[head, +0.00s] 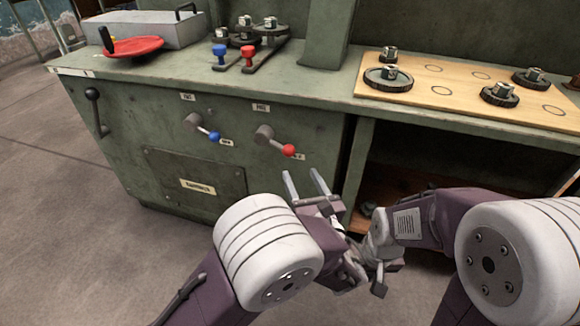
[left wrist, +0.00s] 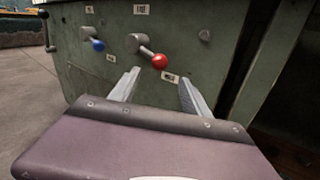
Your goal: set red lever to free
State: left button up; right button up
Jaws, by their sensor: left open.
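The red lever (head: 289,150) is a grey hub with a short arm and a red ball knob on the front of the green cabinet. Its arm points down and to the right, toward a small label partly behind the knob; another label (head: 261,108) is above the hub. In the left wrist view the red knob (left wrist: 159,61) is ahead of and between the open fingers, apart from them. My left gripper (head: 304,181) is open and empty, just below the knob in the head view. My right gripper (head: 378,272) shows low in the head view, its fingers unclear.
A blue-knobbed lever (head: 214,136) is to the left of the red one. A black handle (head: 93,95) is on the cabinet's left end. The bench top holds a red disc (head: 133,47), gears and a wooden board (head: 457,88). An open shelf bay is right of the panel.

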aim_at(291, 155)
pick_arm(q)
jog(key=b+x, duration=0.4)
jog(key=x, duration=0.4)
jog(key=shift+w+a+f, duration=0.15)
jog(key=shift+w+a, duration=0.05)
jog(key=shift+w, duration=0.3)
jog(key=shift+r, duration=0.2)
grip_shut()
